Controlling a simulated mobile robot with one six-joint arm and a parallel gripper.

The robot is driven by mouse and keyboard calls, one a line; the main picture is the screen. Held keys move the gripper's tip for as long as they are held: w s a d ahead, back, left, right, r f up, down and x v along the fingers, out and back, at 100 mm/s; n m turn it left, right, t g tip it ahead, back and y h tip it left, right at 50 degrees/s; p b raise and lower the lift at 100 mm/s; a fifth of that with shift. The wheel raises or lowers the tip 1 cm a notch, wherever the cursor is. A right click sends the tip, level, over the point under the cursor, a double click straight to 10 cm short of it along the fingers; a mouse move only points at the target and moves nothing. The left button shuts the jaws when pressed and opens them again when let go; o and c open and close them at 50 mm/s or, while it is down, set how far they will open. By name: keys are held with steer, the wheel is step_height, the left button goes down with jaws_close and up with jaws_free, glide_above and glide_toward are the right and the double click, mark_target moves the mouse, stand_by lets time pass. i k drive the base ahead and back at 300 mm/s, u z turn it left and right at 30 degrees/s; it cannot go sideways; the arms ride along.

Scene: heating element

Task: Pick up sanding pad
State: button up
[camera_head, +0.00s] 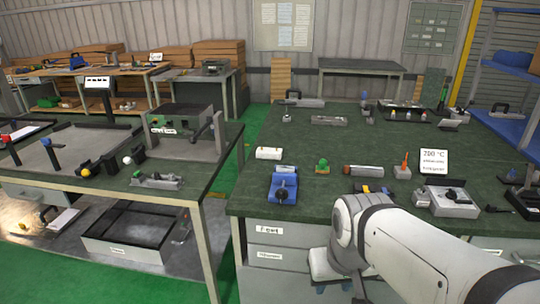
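I cannot tell for sure which thing is the sanding pad; nothing in view is clearly one at this size. Small candidates on the green-topped bench (262,201) are a whitish block (268,153) at the left and a yellow and dark item (375,188) near the front edge. My pale arm enters from the lower right, and its rounded joint stands at the bench's front edge. My gripper's fingers do not show, so I cannot see whether it holds anything. The arm hides part of the bench front.
A blue vise-like tool (284,188), a green item (322,166), a grey and red cylinder (362,171) and a 700 °C sign (434,162) stand on the bench. A second cluttered bench (195,178) is at the left. Green floor (232,215) lies between them.

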mark_target(323, 169)
steer(key=i, duration=1)
steer(key=u, duration=0.05)
